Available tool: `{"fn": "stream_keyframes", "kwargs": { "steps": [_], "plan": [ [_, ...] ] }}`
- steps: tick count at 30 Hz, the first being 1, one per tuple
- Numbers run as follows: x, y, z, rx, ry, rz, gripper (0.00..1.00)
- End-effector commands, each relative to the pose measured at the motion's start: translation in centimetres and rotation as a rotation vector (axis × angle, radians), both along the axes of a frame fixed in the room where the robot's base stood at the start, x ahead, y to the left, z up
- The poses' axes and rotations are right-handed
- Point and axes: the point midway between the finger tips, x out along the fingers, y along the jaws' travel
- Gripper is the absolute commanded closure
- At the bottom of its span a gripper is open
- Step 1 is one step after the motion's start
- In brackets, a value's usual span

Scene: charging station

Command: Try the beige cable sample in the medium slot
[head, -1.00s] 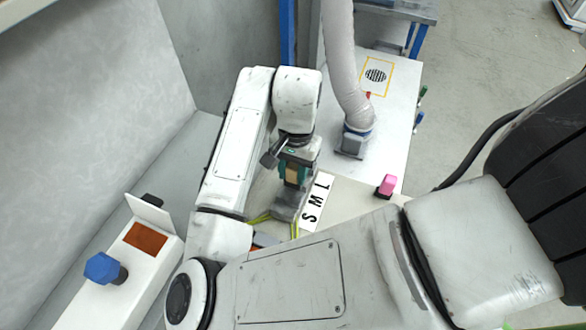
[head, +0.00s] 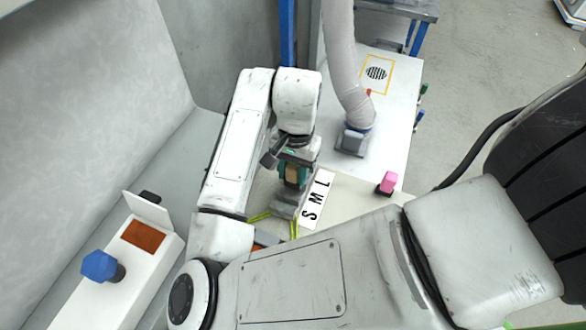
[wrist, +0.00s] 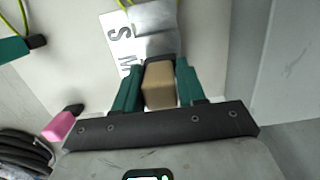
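My gripper (wrist: 157,88) has its teal fingers closed on the two sides of the beige cable sample (wrist: 160,88), which also shows in the head view (head: 292,173). The sample's dark front end points at a grey metal block (wrist: 155,18). The end is at or against the block's near edge; I cannot tell whether it is inside a slot. The block shows below my gripper in the head view (head: 284,209). A white label (wrist: 122,45) with the letters S, M and L lies beside it. The medium slot itself is hidden.
A pink piece (head: 387,182) stands at the table's right edge. Yellow-green cables (head: 258,217) run near the block. A grey hose (head: 347,75) ends in a nozzle on the white bench behind. A white box with a blue knob (head: 100,266) is at lower left.

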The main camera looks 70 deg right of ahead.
Motion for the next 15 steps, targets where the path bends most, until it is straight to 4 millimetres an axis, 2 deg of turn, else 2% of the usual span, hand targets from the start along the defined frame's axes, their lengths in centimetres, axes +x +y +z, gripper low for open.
{"fn": "stream_keyframes", "kwargs": {
  "steps": [1, 7, 15],
  "plan": [
    [0.00, 0.01, 0.03, 0.000, 0.000, 0.000, 0.55],
    [0.00, 0.01, 0.04, 0.000, 0.000, 0.000, 0.36],
    [0.01, -0.02, 0.14, 0.000, 0.000, 0.000, 0.34]
  ]
}}
